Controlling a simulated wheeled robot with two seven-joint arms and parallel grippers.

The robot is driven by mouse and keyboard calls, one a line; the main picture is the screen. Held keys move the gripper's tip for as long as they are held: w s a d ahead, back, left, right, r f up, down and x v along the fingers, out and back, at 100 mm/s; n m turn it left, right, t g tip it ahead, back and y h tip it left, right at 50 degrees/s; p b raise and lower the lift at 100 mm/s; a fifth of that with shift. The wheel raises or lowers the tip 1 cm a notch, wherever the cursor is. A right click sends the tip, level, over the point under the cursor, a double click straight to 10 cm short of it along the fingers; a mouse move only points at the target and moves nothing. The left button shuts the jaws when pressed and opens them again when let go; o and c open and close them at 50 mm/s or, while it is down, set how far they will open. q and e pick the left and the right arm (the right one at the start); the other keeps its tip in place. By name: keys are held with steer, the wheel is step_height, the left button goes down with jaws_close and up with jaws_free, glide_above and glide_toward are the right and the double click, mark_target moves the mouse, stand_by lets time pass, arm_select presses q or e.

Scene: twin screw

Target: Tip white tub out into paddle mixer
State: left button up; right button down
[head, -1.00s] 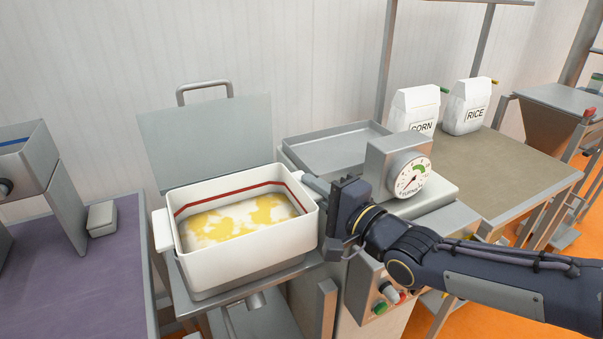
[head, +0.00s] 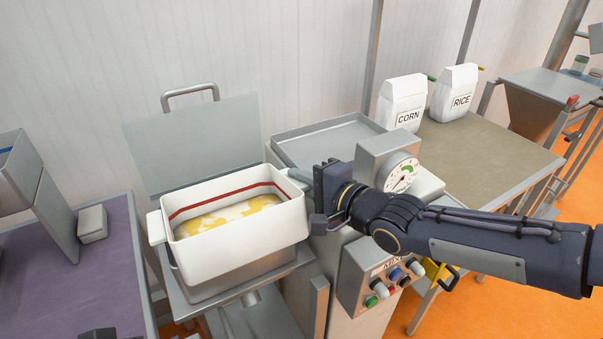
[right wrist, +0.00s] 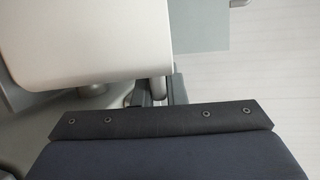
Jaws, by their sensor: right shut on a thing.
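The white tub (head: 235,250) has a red line inside its walls and holds a white and yellow mix (head: 228,216). It is upright, or nearly so, over the grey bowl of the paddle mixer (head: 240,287), whose inside it hides. My right gripper (head: 318,205) is shut on the handle at the tub's right end. The left-end handle (head: 155,227) is free. In the right wrist view, the tub's pale wall (right wrist: 85,40) fills the upper left, and the grasp is mostly hidden behind the dark gripper. A dark piece, perhaps my left gripper (head: 98,334), barely shows at the bottom edge.
The mixer's grey lid (head: 190,145) stands open behind the tub. A dial gauge (head: 401,176) and control buttons (head: 385,288) are to the right. An empty tray (head: 325,138) lies behind. Corn (head: 401,103) and rice (head: 455,92) bags stand on the right table.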

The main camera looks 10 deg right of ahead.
steer(key=shift+r+g+h+p, duration=0.3)
steer(key=shift+r+g+p, duration=0.1)
steer(key=shift+r+p, duration=0.55)
steer(key=g+p, duration=0.1)
steer(key=g+h+p, duration=0.1)
steer(key=p, duration=0.1)
steer(key=shift+w+a+r+m+p, duration=0.15)
steer(key=shift+a+r+m+p, duration=0.05)
steer(key=shift+r+m+p, duration=0.15)
steer(key=shift+f+b, duration=0.25)
steer(key=shift+b, duration=0.05)
steer(key=shift+w+r+g+h+p, duration=0.2)
steer(key=shift+r+g+h+p, duration=0.25)
steer(key=shift+p, duration=0.6)
steer(key=shift+w+a+g+p, duration=0.1)
steer(key=shift+w+g+p, duration=0.1)
steer(key=shift+g+p, duration=0.3)
